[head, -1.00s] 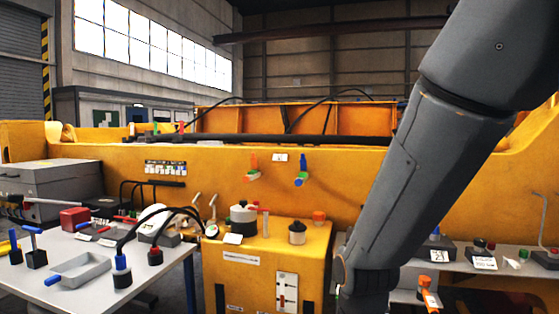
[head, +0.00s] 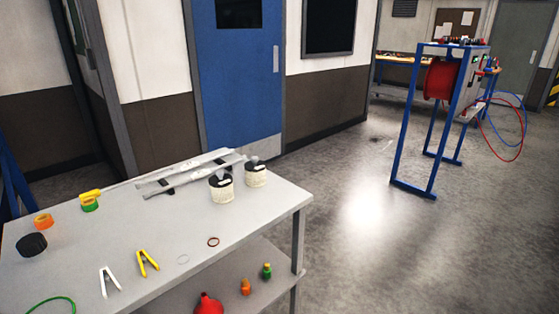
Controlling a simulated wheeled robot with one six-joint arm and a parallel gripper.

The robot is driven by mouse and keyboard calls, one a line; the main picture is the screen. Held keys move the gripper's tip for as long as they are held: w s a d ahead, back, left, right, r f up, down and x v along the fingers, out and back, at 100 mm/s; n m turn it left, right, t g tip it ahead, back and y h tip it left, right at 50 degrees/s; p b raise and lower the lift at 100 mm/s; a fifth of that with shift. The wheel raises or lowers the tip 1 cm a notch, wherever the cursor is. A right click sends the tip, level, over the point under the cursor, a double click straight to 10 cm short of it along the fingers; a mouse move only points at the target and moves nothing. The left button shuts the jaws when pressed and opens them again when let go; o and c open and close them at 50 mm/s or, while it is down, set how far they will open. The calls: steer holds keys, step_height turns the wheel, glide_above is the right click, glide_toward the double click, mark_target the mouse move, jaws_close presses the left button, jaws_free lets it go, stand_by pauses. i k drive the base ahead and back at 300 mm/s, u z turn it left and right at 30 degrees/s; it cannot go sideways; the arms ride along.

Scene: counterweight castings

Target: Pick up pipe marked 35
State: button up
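No mark reading 35 can be made out in the head view. Long grey bar-like pieces (head: 190,172), which may be pipes, lie near the back edge of a light grey table (head: 225,265). A thin rod extends left from them to a yellow piece (head: 90,194). Whether any of these is the named pipe, I cannot tell. My gripper and arm are not in view.
Two pale cans with dark tops (head: 221,188) stand right of the bars. A black cap (head: 31,245), white clip (head: 109,281) and yellow clip (head: 147,263) lie on the table. A blue-framed hose reel stand (head: 432,150) stands beyond open floor (head: 350,240).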

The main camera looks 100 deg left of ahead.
mark_target(201, 174)
steer(key=u, duration=3)
steer(key=i, duration=1.25)
steer(key=u, duration=1.3)
